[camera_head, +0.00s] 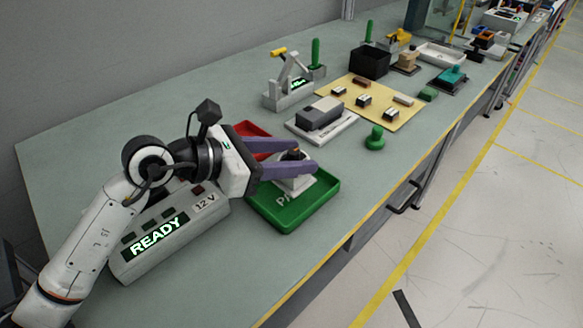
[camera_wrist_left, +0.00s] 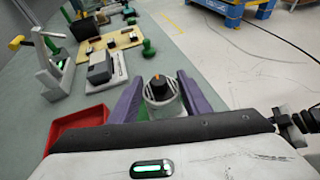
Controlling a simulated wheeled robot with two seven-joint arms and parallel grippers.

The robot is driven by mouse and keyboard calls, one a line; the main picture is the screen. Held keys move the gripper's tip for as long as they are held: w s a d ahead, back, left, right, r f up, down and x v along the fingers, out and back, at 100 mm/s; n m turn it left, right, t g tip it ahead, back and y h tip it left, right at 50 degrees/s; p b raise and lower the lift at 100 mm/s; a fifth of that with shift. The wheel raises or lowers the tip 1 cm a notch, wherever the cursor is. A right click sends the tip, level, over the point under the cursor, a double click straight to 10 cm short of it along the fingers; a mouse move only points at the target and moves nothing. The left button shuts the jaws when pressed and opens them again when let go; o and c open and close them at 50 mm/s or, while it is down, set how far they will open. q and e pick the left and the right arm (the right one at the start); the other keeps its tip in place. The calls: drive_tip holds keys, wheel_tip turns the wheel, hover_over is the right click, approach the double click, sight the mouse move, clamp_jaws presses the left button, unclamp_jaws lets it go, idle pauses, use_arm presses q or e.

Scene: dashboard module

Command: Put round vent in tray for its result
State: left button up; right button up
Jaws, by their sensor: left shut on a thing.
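The round vent (camera_wrist_left: 160,90), with a dark knob marked in orange on a pale body, sits between the purple fingers of my left gripper (camera_head: 285,158). The gripper is shut on it, and the vent also shows in the head view (camera_head: 294,181). It is over the green tray (camera_head: 328,205), which has white lettering partly hidden by the vent. I cannot tell whether the vent touches the tray floor. The red tray (camera_head: 252,131) lies behind the gripper, partly covered by it, and also shows in the left wrist view (camera_wrist_left: 62,124). My right gripper is not in view.
The grey test box (camera_head: 180,232) reads "READY" and "12 V" and stands left of the green tray. A grey module on a white base (camera_head: 322,117), a green knob (camera_head: 375,138) and a yellow mat (camera_head: 385,122) with small parts lie further back. The table's front edge is close to the green tray.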

use_arm(q)
wheel_tip(320, 180, down, 3)
drive_tip(key=shift+f, duration=0.15)
drive_tip(key=shift+w, duration=0.1)
drive_tip(key=shift+f, duration=0.2)
drive_tip(key=o, duration=1.1)
drive_tip(key=shift+o, duration=0.2)
drive_tip(key=shift+r, duration=0.1)
drive_tip(key=shift+a+r, duration=0.1)
drive_tip(key=shift+r, duration=0.05)
drive_tip(key=p+v, duration=0.1)
drive_tip(key=v, duration=1)
drive_tip(key=shift+s+a, duration=0.25)
drive_tip(key=shift+a, duration=0.05)
